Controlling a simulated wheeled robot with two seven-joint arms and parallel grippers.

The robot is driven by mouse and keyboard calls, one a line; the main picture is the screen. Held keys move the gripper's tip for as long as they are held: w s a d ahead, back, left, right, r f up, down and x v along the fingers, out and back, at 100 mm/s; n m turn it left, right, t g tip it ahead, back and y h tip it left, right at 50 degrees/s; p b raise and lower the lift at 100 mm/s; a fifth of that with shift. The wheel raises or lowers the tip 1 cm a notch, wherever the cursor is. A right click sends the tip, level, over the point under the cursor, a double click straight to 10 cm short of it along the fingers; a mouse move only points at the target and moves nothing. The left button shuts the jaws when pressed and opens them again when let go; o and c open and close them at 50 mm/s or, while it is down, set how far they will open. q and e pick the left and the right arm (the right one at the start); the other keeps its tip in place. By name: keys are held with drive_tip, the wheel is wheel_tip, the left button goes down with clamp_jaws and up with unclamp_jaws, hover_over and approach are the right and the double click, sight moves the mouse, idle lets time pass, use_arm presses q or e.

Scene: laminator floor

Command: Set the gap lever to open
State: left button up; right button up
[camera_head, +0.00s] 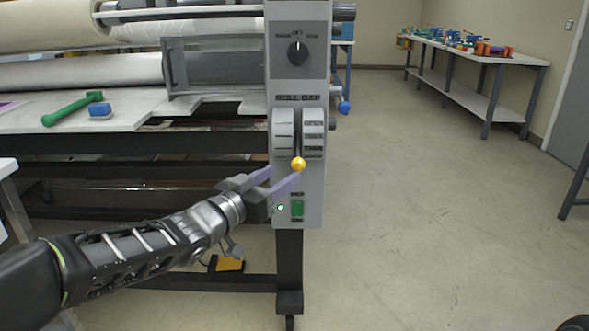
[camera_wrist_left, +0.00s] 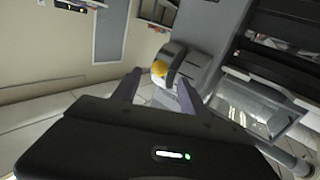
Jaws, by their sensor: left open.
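The gap lever's yellow ball knob (camera_head: 298,164) sits at the bottom of the roll gap slot, by the lowest of the labels on the grey control panel (camera_head: 299,75). The label at the top of the slot appears to read open. The knob also shows in the left wrist view (camera_wrist_left: 159,68), ahead of and between the fingers. My left gripper (camera_head: 281,179) is open, with its purple fingers just below and left of the knob in the head view. I cannot tell whether a finger touches it. My right gripper is not in view.
A dark rotary knob (camera_head: 297,53) is higher on the panel, and a green switch (camera_head: 297,207) is below the lever. The floor at right is clear up to a side table (camera_head: 478,56).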

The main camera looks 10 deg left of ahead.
sight(294, 168)
use_arm(q)
drive_tip(key=b+x, duration=0.1)
drive_tip(key=x, duration=0.5)
drive_tip(key=shift+c, duration=0.3)
clamp_jaws()
idle(1.0)
